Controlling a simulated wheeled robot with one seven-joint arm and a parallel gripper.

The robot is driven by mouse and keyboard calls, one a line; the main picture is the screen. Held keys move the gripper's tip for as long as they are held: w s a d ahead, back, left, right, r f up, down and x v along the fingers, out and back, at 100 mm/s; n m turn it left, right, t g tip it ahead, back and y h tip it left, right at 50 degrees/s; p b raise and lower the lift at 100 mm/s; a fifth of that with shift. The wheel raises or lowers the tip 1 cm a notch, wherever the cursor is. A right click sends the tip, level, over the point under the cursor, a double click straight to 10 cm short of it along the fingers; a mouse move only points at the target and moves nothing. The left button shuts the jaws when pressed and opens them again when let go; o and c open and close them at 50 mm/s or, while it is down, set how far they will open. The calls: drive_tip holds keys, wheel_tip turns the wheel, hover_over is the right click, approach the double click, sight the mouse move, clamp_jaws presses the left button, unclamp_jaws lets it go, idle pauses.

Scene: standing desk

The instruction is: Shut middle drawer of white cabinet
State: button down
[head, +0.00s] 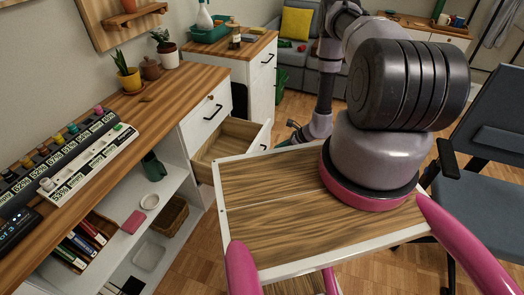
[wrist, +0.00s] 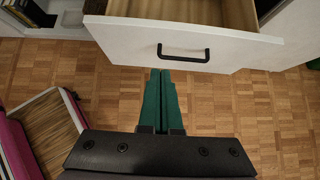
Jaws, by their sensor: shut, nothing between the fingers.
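The white cabinet (head: 200,131) stands under the wooden desk. One of its drawers (head: 222,137), below a closed one with a black handle, is pulled open and looks empty inside. In the wrist view its white front (wrist: 230,48) with a black handle (wrist: 183,52) spans the top. My gripper (wrist: 160,74) has green fingers pressed together, with nothing between them. The fingertips point at the lower edge of the drawer front, just below the handle; I cannot tell whether they touch. In the head view my gripper (head: 287,143) is small, just right of the drawer front.
Open shelves with books (head: 82,243) and a basket (head: 170,216) lie left of the drawer. Another white cabinet (head: 262,80) stands behind. An office chair (head: 490,150) is at the right. The parquet floor (wrist: 240,105) before the drawer is clear.

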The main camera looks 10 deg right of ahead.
drive_tip(key=x, duration=0.4)
drive_tip(key=a+r+x, duration=0.1)
drive_tip(key=x, duration=0.3)
drive_tip(key=w+x, duration=0.1)
drive_tip(key=x, duration=0.3)
drive_tip(key=shift+a+r, duration=0.2)
drive_tip(key=shift+r, duration=0.15)
drive_tip(key=shift+w+a, duration=0.25)
drive_tip(key=shift+a, duration=0.05)
drive_tip(key=shift+a, duration=0.1)
